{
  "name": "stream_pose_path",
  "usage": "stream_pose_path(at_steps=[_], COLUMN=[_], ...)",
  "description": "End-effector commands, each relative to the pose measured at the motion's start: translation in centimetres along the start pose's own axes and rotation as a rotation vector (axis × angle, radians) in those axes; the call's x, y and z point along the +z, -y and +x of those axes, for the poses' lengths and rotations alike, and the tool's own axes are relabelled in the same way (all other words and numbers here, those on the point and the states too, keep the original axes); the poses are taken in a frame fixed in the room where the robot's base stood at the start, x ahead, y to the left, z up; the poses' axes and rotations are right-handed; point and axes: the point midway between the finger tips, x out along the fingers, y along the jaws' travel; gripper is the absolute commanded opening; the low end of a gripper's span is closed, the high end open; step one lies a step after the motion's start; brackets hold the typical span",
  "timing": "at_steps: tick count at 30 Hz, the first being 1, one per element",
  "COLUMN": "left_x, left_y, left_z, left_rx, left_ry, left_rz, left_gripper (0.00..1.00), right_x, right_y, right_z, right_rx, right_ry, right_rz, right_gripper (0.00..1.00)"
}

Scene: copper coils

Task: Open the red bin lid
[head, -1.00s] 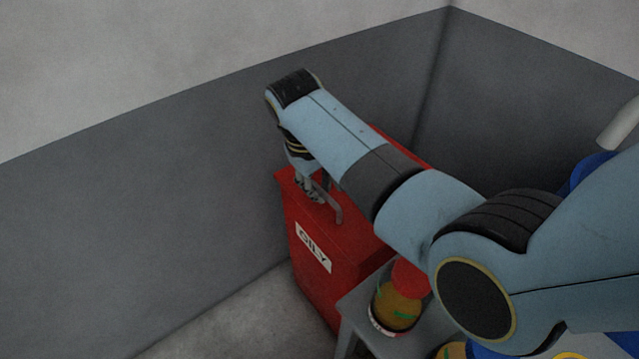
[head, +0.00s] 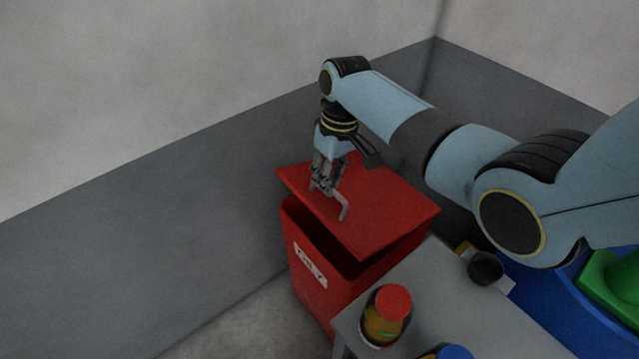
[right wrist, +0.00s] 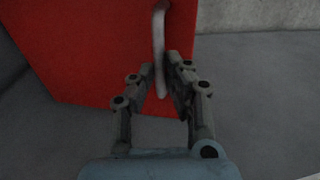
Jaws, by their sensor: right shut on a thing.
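The red bin (head: 312,268) stands by the grey wall, with a white label on its front. Its red lid (head: 385,207) is tilted up at the front, with a dark gap between lid and bin. A grey bar handle (head: 343,207) sits on the lid. My right gripper (head: 325,186) is above the lid, shut on the handle. In the right wrist view the fingers (right wrist: 165,92) close around the handle (right wrist: 160,50), with the red lid (right wrist: 95,50) behind. My left gripper is not in view.
A grey table (head: 425,295) stands right of the bin, close to it. On it are a jar with a red lid (head: 387,315) and a dark round object (head: 486,267). A blue container (head: 560,300) with a green item (head: 610,280) is at the right.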

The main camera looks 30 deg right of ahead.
Motion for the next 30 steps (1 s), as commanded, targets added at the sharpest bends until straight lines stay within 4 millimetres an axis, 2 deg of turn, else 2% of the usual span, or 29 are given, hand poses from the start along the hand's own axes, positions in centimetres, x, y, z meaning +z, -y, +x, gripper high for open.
stream_pose_path(at_steps=[1, 6, 12, 21, 30], left_x=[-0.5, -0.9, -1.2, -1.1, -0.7], left_y=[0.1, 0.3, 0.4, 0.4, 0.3], left_z=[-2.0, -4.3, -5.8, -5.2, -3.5], left_rx=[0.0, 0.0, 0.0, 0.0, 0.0], left_ry=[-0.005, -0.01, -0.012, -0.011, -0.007], left_rz=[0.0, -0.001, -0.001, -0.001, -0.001], left_gripper=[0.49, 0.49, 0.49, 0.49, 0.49], right_x=[-0.1, -0.1, -0.1, 0.0, 0.3], right_y=[-1.0, -3.6, -7.3, -13.7, -17.9], right_z=[-2.5, -6.1, -9.7, -13.1, -14.3], right_rx=[-0.037, -0.2, -0.204, -0.198, -0.2], right_ry=[-0.002, -0.001, -0.002, -0.002, 0.005], right_rz=[0.003, 0.005, 0.003, 0.005, 0.006], right_gripper=[0.0, 0.0, 0.0, 0.0, 0.0])
